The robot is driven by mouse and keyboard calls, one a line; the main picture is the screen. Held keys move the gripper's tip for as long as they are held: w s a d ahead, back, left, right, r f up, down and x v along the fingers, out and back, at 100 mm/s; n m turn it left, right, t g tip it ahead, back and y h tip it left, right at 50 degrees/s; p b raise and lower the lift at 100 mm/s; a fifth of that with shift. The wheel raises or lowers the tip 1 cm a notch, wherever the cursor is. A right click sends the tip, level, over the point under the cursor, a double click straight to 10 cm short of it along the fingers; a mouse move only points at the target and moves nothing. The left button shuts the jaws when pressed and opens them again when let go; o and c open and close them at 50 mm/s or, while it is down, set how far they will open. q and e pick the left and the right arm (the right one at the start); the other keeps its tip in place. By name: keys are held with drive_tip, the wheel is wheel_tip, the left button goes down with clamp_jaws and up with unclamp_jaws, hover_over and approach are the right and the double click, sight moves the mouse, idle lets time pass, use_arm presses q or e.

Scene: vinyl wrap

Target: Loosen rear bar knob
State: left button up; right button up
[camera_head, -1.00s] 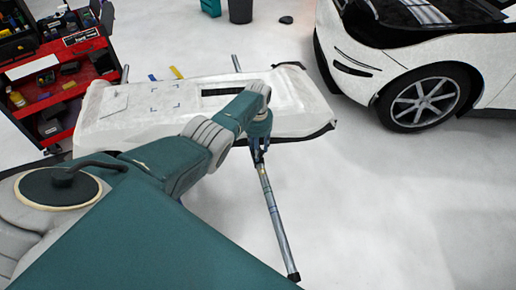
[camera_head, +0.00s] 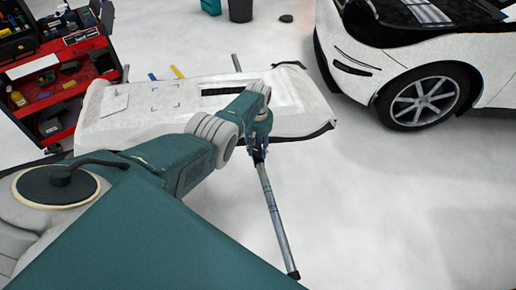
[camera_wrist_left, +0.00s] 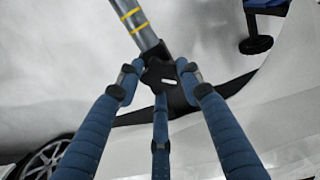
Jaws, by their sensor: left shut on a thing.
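The rear bar (camera_head: 273,222) is a grey metal tube standing out from the near side of the white bumper (camera_head: 130,128). In the left wrist view the bar (camera_wrist_left: 135,22) has yellow stripes and ends at a black knob (camera_wrist_left: 160,75) with a small white mark. My left gripper (camera_head: 259,152) is at the bumper end of the bar. In the left wrist view its blue fingers (camera_wrist_left: 160,82) are closed in around the knob, with the third finger below it. The knob is hidden by the gripper in the head view. My right gripper is not in view.
A red tool cart (camera_head: 80,85) stands at the left. A white car (camera_head: 430,60) stands at the right, with its wheel (camera_head: 424,104) close to the bumper's right end. A dark bin (camera_head: 240,10) is at the back. The floor right of the bar is clear.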

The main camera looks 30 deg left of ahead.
sight(258, 151)
use_arm(q)
drive_tip(key=n, duration=0.5)
idle(0.8)
drive_tip(key=o, duration=1.2)
drive_tip(key=shift+r, duration=6)
